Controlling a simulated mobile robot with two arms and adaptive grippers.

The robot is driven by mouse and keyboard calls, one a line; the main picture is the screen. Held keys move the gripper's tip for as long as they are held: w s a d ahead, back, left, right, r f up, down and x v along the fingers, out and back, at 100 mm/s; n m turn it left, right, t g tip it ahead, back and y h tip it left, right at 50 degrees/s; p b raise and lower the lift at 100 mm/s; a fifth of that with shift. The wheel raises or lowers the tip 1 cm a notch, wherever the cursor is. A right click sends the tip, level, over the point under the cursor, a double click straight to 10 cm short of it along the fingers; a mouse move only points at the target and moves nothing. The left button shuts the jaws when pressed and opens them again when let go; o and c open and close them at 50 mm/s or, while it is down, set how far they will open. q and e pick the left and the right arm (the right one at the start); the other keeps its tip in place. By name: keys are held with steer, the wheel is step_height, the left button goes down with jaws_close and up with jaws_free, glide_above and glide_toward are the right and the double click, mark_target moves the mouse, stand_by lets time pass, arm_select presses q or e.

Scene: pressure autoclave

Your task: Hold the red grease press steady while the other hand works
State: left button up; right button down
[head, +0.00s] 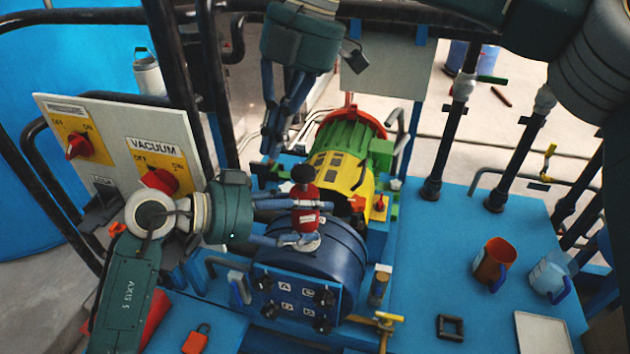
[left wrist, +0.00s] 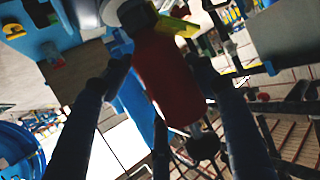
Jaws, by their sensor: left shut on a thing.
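The red grease press (head: 306,192) has a red body and a dark knob on top. It stands over the top of the dark blue drum (head: 335,258). My left gripper (head: 308,218) reaches in from the left and is shut on the press. In the left wrist view, the red body (left wrist: 168,80) lies between the two fingers. My right gripper (head: 270,148) hangs from the top with its fingers pointing down, behind and left of the press. It appears empty, but the gap between its fingertips is unclear.
A yellow, red and green motor (head: 345,165) sits behind the drum. A vacuum switch panel (head: 125,140) stands at left. An orange mug (head: 494,262), a clear blue-handled jug (head: 551,276) and a black square frame (head: 450,327) rest on the blue deck at right. Black posts rise behind them.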

steer(key=s+a+m+g+y, duration=0.1)
steer(key=s+a+g+y, duration=0.3)
steer(key=y, duration=0.7)
steer(key=d+f+m+t+y, duration=0.2)
steer(key=d+m+t, duration=0.3)
steer(key=d, duration=0.5)
steer(key=w+d+f+m+t+y, duration=0.1)
steer(key=d+f+m+t+y, duration=0.2)
steer(key=d+t, duration=0.4)
steer(key=d+m+y, duration=0.1)
steer(key=d+m, duration=0.1)
steer(key=d, duration=0.1)
steer(key=shift+w+m, duration=0.2)
steer(key=shift+m, duration=0.2)
steer(key=shift+a+r, duration=0.1)
step_height(320, 180, up, 4)
steer(key=f, duration=0.1)
glide_above(304, 181)
steer(key=w+d, duration=0.1)
steer(key=d, duration=0.1)
steer(key=f, duration=0.2)
steer(key=shift+w+d+f, duration=0.15)
steer(key=shift+d+f, duration=0.1)
steer(key=shift+f, duration=0.7)
